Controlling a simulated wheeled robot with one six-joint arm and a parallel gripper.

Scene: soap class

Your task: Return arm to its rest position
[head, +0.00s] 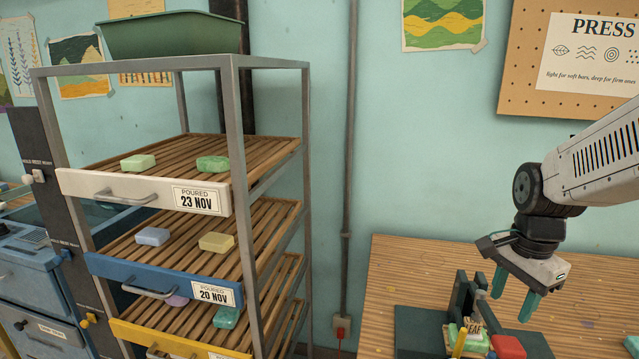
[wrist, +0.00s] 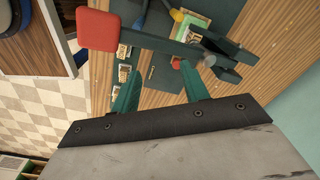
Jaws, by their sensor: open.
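My gripper (head: 515,293) hangs from my arm at the right of the head view, with its two green fingers apart and nothing between them. In the wrist view the open fingers (wrist: 156,92) point toward the workbench. The gripper is above the wooden workbench (head: 392,290), close to a dark green press-like fixture (head: 462,301). A small soap piece and stamps marked with letters sit at the fixture, partly hidden at the bottom edge of the head view. I cannot tell whether the fingers touch anything, but they appear clear of it.
A metal rack (head: 238,150) with slatted drawers holds several soap bars at the left. A green bin (head: 172,36) stands on its top. A pegboard sign (head: 590,55) hangs on the wall behind my arm.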

